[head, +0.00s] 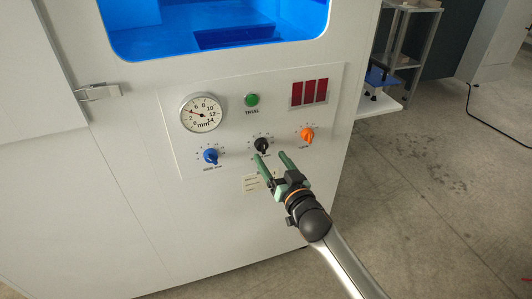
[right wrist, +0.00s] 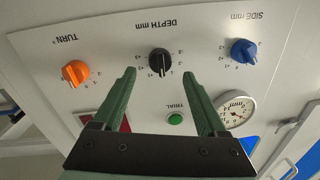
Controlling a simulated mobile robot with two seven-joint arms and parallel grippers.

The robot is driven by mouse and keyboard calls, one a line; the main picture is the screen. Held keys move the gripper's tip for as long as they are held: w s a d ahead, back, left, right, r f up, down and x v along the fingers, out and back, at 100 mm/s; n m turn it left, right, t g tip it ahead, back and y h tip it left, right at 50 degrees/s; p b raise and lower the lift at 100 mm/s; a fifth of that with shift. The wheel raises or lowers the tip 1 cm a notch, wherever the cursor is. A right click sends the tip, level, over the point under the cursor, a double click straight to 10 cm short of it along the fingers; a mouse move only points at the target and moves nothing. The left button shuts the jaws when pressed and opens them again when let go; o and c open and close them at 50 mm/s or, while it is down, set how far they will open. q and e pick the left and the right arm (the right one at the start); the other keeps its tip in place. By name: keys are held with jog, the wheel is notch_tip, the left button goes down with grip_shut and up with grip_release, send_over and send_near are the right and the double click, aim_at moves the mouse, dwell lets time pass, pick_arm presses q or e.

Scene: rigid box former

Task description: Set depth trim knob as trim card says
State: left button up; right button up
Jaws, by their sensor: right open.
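The black depth knob (head: 262,145) sits in the middle of the panel's lower row; it also shows in the right wrist view (right wrist: 159,61) under the label DEPTH mm. My right gripper (head: 270,156) is open and empty in front of it. In the right wrist view the fingertips (right wrist: 159,73) lie to either side of the knob, with gaps showing; they do not grip it. My left gripper is not in view.
A blue side knob (head: 210,156) and an orange turn knob (head: 307,134) flank the black one. Above are a round mm gauge (head: 201,113), a green trial button (head: 252,100) and dark red display windows (head: 309,93). The floor (head: 430,200) at right is clear.

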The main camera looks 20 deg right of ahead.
aim_at(265, 149)
jog(key=shift+w+a+b, duration=0.15)
jog(key=shift+w, duration=0.9)
jog(key=shift+w+a+b, duration=0.1)
jog(key=shift+w+b, duration=0.05)
jog(key=shift+w, duration=0.9)
grip_shut()
